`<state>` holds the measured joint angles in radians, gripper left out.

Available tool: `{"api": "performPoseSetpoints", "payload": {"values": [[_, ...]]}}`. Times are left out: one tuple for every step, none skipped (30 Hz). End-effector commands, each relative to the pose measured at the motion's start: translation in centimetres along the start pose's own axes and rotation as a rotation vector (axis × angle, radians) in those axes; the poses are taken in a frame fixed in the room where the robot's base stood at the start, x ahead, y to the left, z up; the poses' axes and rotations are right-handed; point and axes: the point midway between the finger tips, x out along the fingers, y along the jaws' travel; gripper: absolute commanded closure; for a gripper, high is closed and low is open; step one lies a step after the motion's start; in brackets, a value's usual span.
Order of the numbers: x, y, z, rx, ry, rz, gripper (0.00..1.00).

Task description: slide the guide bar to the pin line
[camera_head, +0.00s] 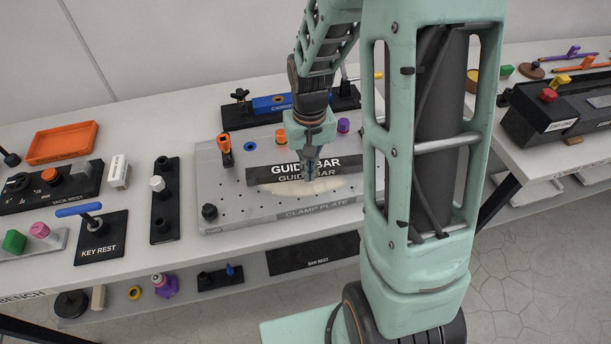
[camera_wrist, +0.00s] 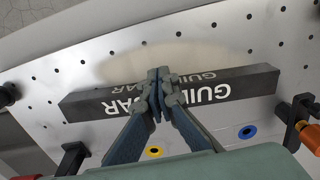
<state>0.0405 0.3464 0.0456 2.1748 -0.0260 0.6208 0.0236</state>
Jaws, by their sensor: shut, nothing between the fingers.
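The guide bar (camera_head: 345,166) is a long black bar with white lettering. It lies across the grey, holed clamp plate (camera_head: 260,209), and it also shows in the wrist view (camera_wrist: 90,104). My gripper (camera_head: 308,177) is shut and empty, pointing down at the middle of the bar. In the wrist view the closed fingertips (camera_wrist: 160,76) overlap the bar's middle and hide some lettering. I cannot tell whether they touch it. No pin line is clearly marked.
An orange-topped clamp (camera_head: 226,150) stands at the plate's left, with a black knob (camera_head: 209,211) at its front left corner. A blue ring (camera_head: 249,146), an orange knob (camera_head: 280,137) and a purple knob (camera_head: 343,125) are behind the bar. The plate's front strip is mostly clear.

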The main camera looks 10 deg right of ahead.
Motion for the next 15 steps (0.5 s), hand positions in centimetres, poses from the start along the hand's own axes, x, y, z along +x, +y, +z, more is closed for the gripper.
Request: {"api": "performPoseSetpoints", "payload": {"values": [[0.0, 0.0, -0.3, 0.0, 0.003, 0.0, 1.0], [0.0, 0.0, -0.4, 0.0, 0.003, 0.0, 1.0], [0.0, 0.0, -0.5, 0.0, 0.003, 0.0, 1.0], [0.0, 0.0, -0.6, 0.0, 0.003, 0.0, 1.0], [0.0, 0.0, -0.6, 0.0, 0.002, 0.0, 1.0], [0.0, 0.0, -0.8, 0.0, 0.002, 0.0, 1.0], [0.0, 0.0, -0.8, 0.0, 0.002, 0.0, 1.0], [0.0, 0.0, -0.9, 0.0, 0.002, 0.0, 1.0], [0.0, 0.0, -1.1, 0.0, 0.002, 0.0, 1.0], [0.0, 0.0, -1.2, 0.0, 0.002, 0.0, 1.0], [0.0, 0.0, -1.2, 0.0, 0.002, 0.0, 1.0], [0.0, 0.0, -1.4, 0.0, 0.002, 0.0, 1.0], [0.0, 0.0, -1.4, 0.0, 0.001, 0.0, 1.0], [0.0, 0.0, -1.5, 0.0, 0.001, 0.0, 1.0], [0.0, 0.0, -1.6, 0.0, 0.001, 0.0, 1.0]]}}
